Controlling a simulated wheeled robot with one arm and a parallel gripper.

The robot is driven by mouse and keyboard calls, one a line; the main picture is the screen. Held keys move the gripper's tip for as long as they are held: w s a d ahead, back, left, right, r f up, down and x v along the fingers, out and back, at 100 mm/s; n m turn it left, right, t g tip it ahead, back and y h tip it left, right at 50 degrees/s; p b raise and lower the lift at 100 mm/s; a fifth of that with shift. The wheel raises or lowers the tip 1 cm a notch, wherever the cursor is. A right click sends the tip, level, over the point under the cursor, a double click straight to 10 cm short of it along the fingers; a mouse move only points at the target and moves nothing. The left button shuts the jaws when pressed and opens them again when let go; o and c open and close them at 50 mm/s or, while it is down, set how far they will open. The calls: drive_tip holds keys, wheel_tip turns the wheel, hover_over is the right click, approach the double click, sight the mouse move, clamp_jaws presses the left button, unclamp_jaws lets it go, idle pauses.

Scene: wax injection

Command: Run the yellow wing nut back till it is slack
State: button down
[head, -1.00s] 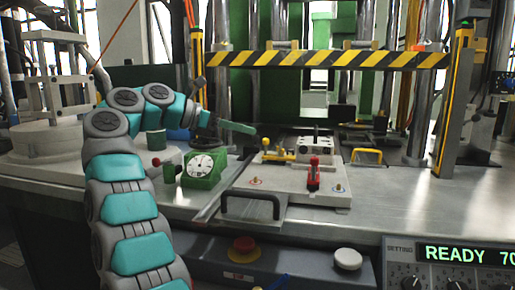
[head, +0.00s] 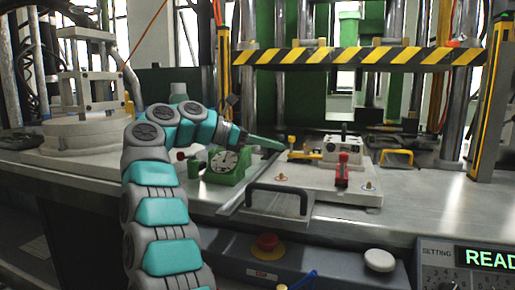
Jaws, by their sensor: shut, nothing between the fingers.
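The yellow wing nut (head: 292,143) appears as a small upright yellow piece at the left end of a yellow clamp bar (head: 304,156), on a pale fixture plate (head: 325,190). Its wings are too small to make out clearly. My gripper (head: 279,148) comes from the left with slim green-teal fingers, shut and empty. Its tip is just left of the wing nut in the picture. I cannot tell whether it touches it.
A green dial gauge (head: 228,164) stands below my wrist. A red toggle clamp (head: 342,170) and a metal block (head: 343,150) are on the plate. A black handle (head: 279,188) is at its front. A yellow handle (head: 397,153) stands right. A striped bar (head: 360,56) crosses above.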

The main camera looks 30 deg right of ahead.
sight(307, 150)
drive_tip(key=x, duration=0.4)
drive_tip(key=shift+s+d+r, duration=0.15)
drive_tip(key=shift+d, duration=0.3)
drive_tip(key=shift+s+d, duration=0.25)
drive_tip(key=shift+d, duration=0.65)
drive_tip(key=shift+b, duration=0.3)
drive_tip(key=shift+s+d, duration=0.1)
drive_tip(key=shift+s, duration=0.05)
drive_tip(key=shift+n+t+b, duration=0.3)
drive_tip(key=shift+t, duration=0.1)
